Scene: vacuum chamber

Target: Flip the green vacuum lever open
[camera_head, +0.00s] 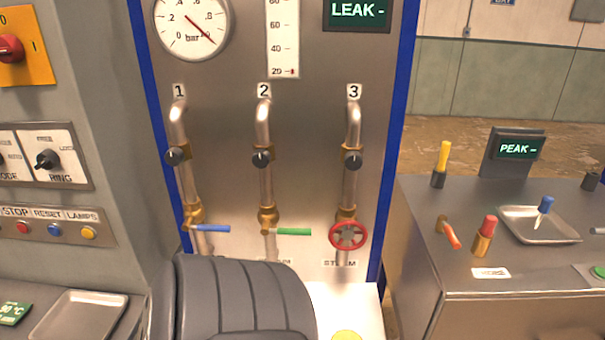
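The green lever (293,231) is on the lower brass valve of pipe 2 (265,187), the middle pipe on the steel panel. Its handle points right, about level, across the pipe's upright line. Nothing touches it. The label below it is partly hidden by a dark grey ridged, rounded object (243,300) in the foreground. Neither of my grippers shows in the head view.
A blue lever (210,228) is on pipe 1 to the left, and a red handwheel (347,236) is on pipe 3 to the right. Black knobs sit higher on the pipes. A steel console (520,317) stands right, a grey control cabinet (95,110) left.

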